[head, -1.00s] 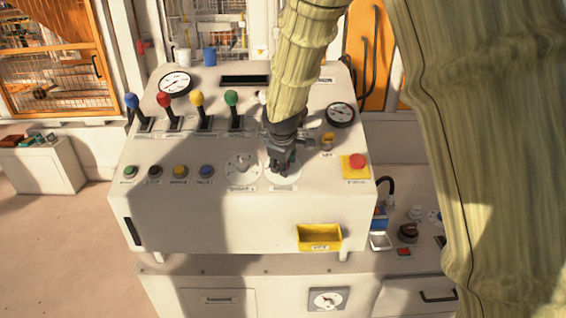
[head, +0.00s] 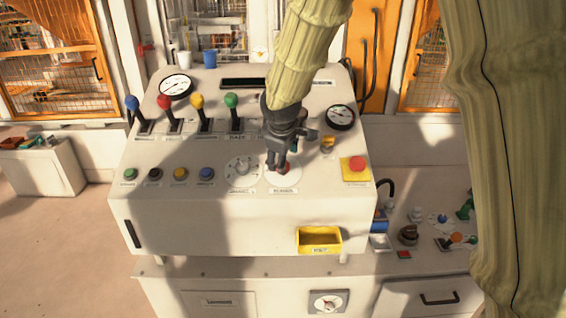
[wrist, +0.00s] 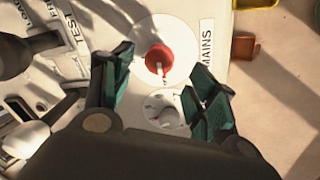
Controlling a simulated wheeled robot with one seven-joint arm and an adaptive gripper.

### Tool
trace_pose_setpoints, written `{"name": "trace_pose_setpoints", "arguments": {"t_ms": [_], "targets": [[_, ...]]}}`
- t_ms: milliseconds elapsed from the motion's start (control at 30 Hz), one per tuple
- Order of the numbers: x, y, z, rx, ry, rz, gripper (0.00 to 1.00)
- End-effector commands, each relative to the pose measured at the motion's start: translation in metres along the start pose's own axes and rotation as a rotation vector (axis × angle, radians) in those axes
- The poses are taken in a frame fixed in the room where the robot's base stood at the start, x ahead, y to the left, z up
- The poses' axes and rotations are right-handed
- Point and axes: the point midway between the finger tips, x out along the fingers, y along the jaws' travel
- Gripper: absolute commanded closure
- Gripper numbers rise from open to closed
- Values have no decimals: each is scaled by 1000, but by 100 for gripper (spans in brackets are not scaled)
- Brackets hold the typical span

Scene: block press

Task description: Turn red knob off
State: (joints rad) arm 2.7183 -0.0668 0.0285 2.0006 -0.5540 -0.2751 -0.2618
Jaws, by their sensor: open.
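The red knob (wrist: 158,60) sits at the centre of a white round dial plate (wrist: 180,38) beside a MAINS label. Its pale pointer mark faces down the wrist picture. In the head view the red knob (head: 287,169) is partly hidden by my gripper (head: 277,165), which hangs just over the plate (head: 283,180). In the wrist view my gripper (wrist: 160,85) is open, with its green-padded fingers apart on either side, and the knob is in the gap toward their tips. I cannot tell whether a finger touches it.
A second dial (head: 241,168) is close on the left. Several levers (head: 199,110) stand behind, and buttons (head: 180,174) lie farther left. A red button on a yellow base (head: 355,180) is at right. A yellow bin (head: 320,239) hangs on the front.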

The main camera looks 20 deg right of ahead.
Motion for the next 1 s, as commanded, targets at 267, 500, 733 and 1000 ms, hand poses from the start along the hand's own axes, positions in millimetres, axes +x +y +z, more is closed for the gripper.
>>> {"name": "trace_pose_setpoints", "arguments": {"t_ms": [267, 500, 733, 1000], "targets": [[-42, 0, 0, 0, 1, 1, 42], [-64, 0, 0, 0, 0, 1, 42], [-69, 0, 0, 0, -1, 0, 42], [-69, 0, 0, 0, -1, 0, 42]]}}
